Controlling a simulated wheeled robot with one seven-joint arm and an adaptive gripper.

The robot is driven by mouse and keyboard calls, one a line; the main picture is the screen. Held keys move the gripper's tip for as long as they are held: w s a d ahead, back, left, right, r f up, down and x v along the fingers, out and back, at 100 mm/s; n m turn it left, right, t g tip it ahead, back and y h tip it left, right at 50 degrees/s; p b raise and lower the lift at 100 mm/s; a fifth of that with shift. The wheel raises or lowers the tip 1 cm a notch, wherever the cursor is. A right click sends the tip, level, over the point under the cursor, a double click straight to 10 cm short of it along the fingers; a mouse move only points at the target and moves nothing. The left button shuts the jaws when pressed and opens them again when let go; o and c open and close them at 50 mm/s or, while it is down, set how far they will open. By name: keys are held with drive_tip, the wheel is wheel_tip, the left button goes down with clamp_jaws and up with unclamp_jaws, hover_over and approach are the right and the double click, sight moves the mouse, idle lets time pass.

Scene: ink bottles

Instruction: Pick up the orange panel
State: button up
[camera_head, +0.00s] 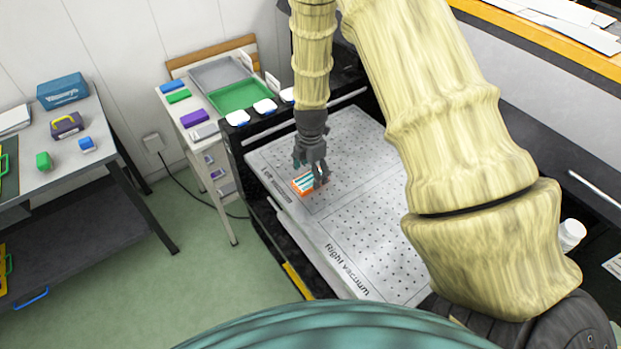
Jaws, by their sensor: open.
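The orange panel (303,184) is a small orange block with pale and teal stripes on top. It lies on the grey perforated vacuum plate (365,225), near the plate's left edge. My gripper (317,181) points down over the panel's right side, with its dark fingers open. One finger overlaps part of the panel in this view. I cannot tell whether the fingers touch it or stand around it.
A narrow side table holds a green tray (240,95), a grey tray (217,72) and small coloured blocks. A grey desk (75,155) with a blue box (62,91) stands at left. A white bottle (571,234) is at right. Most of the plate is clear.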

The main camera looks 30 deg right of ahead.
sight(310, 181)
drive_tip(key=shift+f+p, duration=0.5)
drive_tip(key=shift+f, duration=0.85)
drive_tip(key=shift+c, duration=0.4)
drive_tip(key=c, duration=1)
